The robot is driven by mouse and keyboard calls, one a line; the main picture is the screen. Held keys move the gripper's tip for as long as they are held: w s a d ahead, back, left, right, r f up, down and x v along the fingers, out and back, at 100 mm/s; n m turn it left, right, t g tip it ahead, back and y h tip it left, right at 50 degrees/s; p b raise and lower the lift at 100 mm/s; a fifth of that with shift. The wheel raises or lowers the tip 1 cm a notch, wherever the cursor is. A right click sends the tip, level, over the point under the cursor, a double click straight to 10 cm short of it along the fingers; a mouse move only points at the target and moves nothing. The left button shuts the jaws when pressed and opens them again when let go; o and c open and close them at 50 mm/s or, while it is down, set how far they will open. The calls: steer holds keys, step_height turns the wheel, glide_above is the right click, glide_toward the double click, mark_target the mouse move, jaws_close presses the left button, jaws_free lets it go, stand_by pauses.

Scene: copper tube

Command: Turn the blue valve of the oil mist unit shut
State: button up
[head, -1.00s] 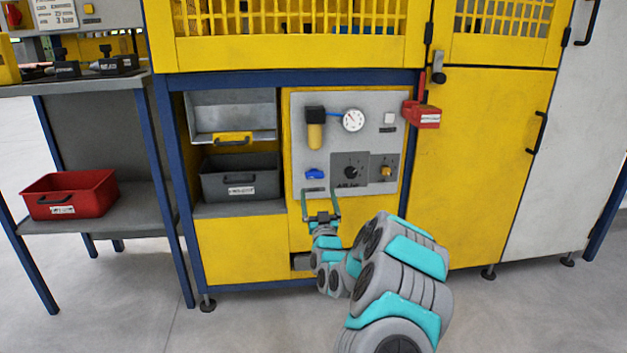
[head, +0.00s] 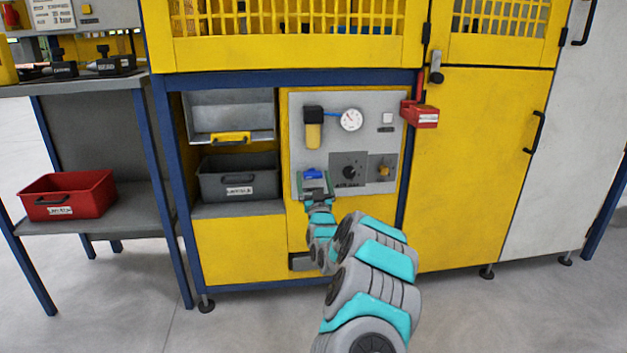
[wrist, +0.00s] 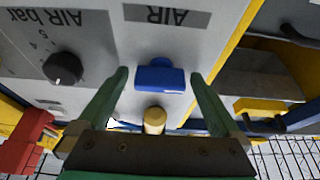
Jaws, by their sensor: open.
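The blue valve (head: 314,175) is a small blue handle at the lower left of the grey oil mist panel (head: 300,130). In the wrist view the blue valve (wrist: 160,77) lies ahead of and between the two green fingers, below an AIR label. My gripper (head: 315,184) is in front of the valve in the head view, its fingers on either side of it. In the wrist view my gripper (wrist: 158,78) is open, with a visible gap between each finger and the handle. I cannot tell how deep the fingertips reach along the valve.
A black knob (wrist: 63,68) sits beside the valve on the panel. Above the valve are a yellow filter bowl (head: 313,135) and a round gauge (head: 350,119). A grey bin (head: 240,180) is on the shelf to the left. A red box (head: 420,115) hangs at the panel's right.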

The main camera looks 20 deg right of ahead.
steer(key=c, duration=1.3)
steer(key=shift+a+m, duration=0.1)
steer(key=shift+m, duration=0.4)
steer(key=m+g+h+b, duration=0.1)
steer(key=m+h+b, duration=0.1)
steer(key=m, duration=0.2)
steer(key=shift+a+f, duration=0.1)
steer(key=shift+f, duration=0.05)
steer(key=m+g+h+b, duration=0.1)
steer(key=m, duration=0.1)
steer(key=m+h+b, duration=0.1)
steer(key=m, duration=0.2)
steer(key=m+g+h+b, duration=0.1)
steer(key=m, duration=0.1)
steer(key=shift+a+m+g, duration=0.1)
steer(key=shift+m+g, duration=0.2)
steer(key=shift+m, duration=0.1)
steer(key=m+g, duration=0.1)
steer(key=m, duration=0.1)
steer(key=m+b, duration=0.1)
steer(key=m, duration=0.1)
steer(key=shift+r+g+h, duration=0.3)
steer(key=shift+r+g, duration=0.05)
steer(key=shift+g, duration=0.05)
steer(key=m+g, duration=0.2)
steer(key=m, duration=0.3)
steer(key=shift+r+m, duration=0.1)
steer(key=shift+m, duration=0.2)
